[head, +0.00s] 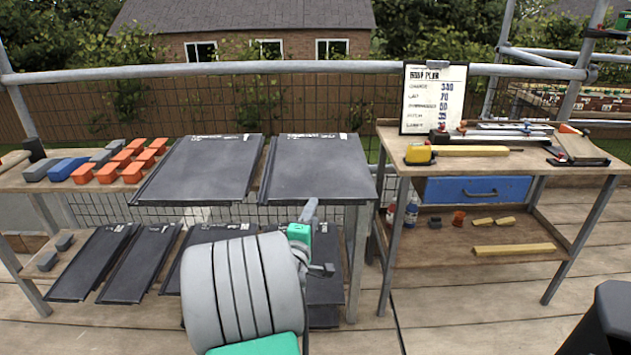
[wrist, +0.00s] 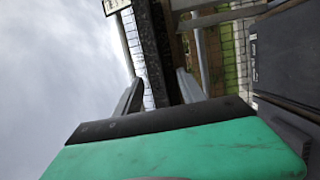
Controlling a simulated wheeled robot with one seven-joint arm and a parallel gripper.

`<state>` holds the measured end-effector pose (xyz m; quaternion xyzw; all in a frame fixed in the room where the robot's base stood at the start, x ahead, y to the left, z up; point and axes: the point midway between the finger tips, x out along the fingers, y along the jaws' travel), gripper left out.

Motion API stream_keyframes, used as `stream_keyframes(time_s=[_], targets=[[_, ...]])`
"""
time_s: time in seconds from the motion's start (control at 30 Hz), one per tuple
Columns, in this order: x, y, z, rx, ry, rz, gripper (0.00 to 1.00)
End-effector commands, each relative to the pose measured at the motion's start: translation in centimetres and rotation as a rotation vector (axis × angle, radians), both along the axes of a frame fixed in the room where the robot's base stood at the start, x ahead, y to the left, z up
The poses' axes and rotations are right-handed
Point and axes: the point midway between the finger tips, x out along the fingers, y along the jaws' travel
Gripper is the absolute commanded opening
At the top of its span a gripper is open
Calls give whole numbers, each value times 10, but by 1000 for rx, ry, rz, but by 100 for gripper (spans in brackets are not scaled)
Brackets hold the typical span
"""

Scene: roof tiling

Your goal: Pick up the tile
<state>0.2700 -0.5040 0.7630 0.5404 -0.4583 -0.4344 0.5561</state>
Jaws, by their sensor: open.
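Two large dark grey tiles lie side by side on the upper level of the rack in the head view, a left tile (head: 205,168) and a right tile (head: 318,168). My gripper (head: 320,242) appears in front of the right tile's near edge, open and empty. Its fingers also show apart in the wrist view (wrist: 158,88), with no tile between them. A dark tile surface (wrist: 286,52) shows at the right of that view, beside the fingers. More dark tiles (head: 138,262) lie on the lower level, partly hidden by my arm.
Orange blocks (head: 108,172) and grey and blue blocks sit left of the upper tiles. A workbench (head: 400,168) with a blue drawer (head: 476,189), tools and a clipboard (head: 433,98) stands to the right. A scaffold rail (head: 260,68) runs behind. Some plank floor is clear in front of the bench.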

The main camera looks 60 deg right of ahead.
Motion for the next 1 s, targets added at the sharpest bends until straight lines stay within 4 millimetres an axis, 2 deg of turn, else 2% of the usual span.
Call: stream_keyframes(time_s=[0.43,0.67,1.0], targets=[[17,-66,11,0,-5,0,47],[19,-68,12,0,-7,3,47],[19,-68,12,0,-7,3,20]])
